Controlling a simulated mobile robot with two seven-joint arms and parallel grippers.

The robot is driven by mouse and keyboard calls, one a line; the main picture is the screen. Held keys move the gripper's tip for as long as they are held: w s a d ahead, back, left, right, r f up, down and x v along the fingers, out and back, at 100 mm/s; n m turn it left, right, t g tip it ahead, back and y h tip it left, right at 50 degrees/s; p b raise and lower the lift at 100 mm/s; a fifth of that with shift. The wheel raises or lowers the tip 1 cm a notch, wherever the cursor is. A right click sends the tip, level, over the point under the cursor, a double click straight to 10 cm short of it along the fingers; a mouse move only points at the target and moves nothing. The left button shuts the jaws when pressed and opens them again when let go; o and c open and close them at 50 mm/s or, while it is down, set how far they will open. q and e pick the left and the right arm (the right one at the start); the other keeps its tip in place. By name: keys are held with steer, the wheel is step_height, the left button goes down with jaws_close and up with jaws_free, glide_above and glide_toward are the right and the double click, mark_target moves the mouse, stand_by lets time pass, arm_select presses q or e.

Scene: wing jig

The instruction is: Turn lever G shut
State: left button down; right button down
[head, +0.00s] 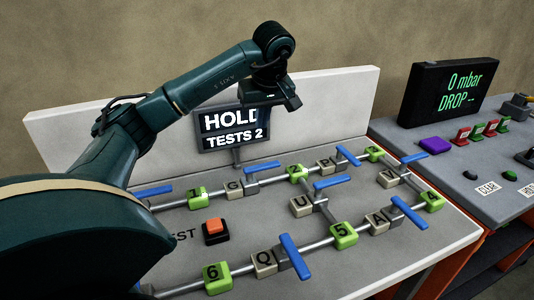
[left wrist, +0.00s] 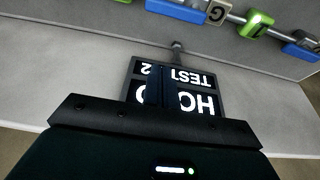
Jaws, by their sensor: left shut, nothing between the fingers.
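Lever G is the blue handle (head: 264,167) beside the beige block marked G (head: 234,187), on the rear pipe of the jig. It lies roughly along the pipe. In the left wrist view the picture is upside down, and lever G (left wrist: 178,10) is at the top edge next to its G block (left wrist: 215,12). My left gripper (head: 272,100) is up in the air above the pipes, in front of the display, apart from lever G. Its fingers (left wrist: 161,88) are shut and empty in the left wrist view. My right gripper is not in view.
The display (head: 232,130) reads HOLD, TESTS 2, and stands behind the pipes. Other blue levers, such as Q's (head: 294,256) and U's (head: 332,182), stick up around the pipes. A red-orange button (head: 215,228) sits left of centre. A control desk (head: 450,165) is at the right.

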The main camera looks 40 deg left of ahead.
mark_target(262, 171)
arm_select(q)
steer(key=shift+f, duration=0.15)
steer(key=f, duration=0.4)
steer(key=f+p, duration=0.1)
steer(key=f, duration=0.4)
steer(key=shift+w+a, duration=0.1)
steer(key=shift+a, duration=0.1)
steer(key=shift+d, duration=0.35)
steer(key=shift+s+d+f, duration=0.1)
steer(key=shift+s+d, duration=0.1)
steer(key=shift+s, duration=0.05)
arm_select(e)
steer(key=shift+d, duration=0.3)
arm_select(q)
steer(key=shift+d+m, duration=0.2)
steer(key=shift+m, duration=0.3)
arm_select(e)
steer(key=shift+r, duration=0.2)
